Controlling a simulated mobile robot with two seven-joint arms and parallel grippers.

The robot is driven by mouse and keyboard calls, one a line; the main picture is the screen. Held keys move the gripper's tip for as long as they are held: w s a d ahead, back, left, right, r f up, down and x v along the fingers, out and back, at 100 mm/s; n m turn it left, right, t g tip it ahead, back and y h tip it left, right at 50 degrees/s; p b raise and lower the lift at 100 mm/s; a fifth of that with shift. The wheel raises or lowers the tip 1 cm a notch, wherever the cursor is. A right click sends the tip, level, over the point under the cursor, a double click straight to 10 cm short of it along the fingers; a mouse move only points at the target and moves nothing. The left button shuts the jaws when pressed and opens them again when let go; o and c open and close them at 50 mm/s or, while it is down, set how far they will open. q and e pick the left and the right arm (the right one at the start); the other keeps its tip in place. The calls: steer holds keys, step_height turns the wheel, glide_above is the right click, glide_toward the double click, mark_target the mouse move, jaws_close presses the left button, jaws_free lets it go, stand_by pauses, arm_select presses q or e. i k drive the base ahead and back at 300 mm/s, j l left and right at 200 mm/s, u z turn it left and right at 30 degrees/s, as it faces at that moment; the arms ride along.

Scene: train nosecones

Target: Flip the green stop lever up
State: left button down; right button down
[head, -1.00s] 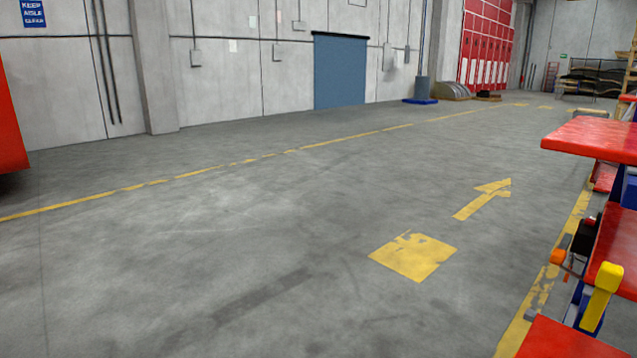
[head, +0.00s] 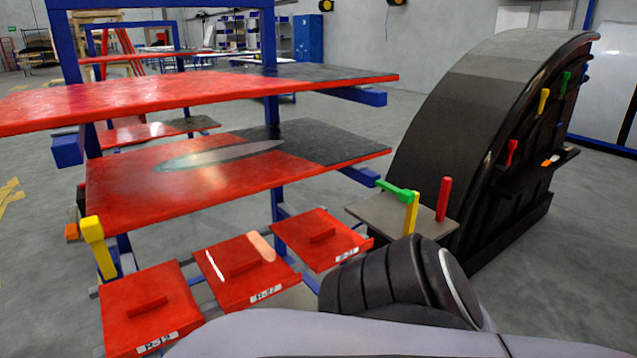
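A green lever (head: 397,190) lies nearly level above a grey plate (head: 375,213), pointing up and left. A yellow upright bar (head: 412,213) stands right by its near end; I cannot tell whether they join. A red upright bar (head: 443,199) stands to the right. A smaller green handle (head: 564,83) is on the side of the big black curved shell (head: 460,100). Which green one is the stop lever is not labelled. Neither of my grippers is in view.
A blue-framed rack with red shelves (head: 190,95) fills the left and middle. Red trays with labels (head: 150,318) sit low in front. A yellow lever (head: 95,240) is at the rack's left. Grey floor is open around the shell's right front (head: 590,260).

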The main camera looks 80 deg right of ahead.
mark_target(405, 196)
steer(key=z, duration=2.95)
steer(key=i+u, duration=0.25)
steer(key=i, duration=0.25)
steer(key=i+l+u, duration=0.25)
steer(key=i, duration=0.25)
steer(key=i+l+u, duration=0.25)
steer(key=i, duration=0.25)
steer(key=j, duration=0.1)
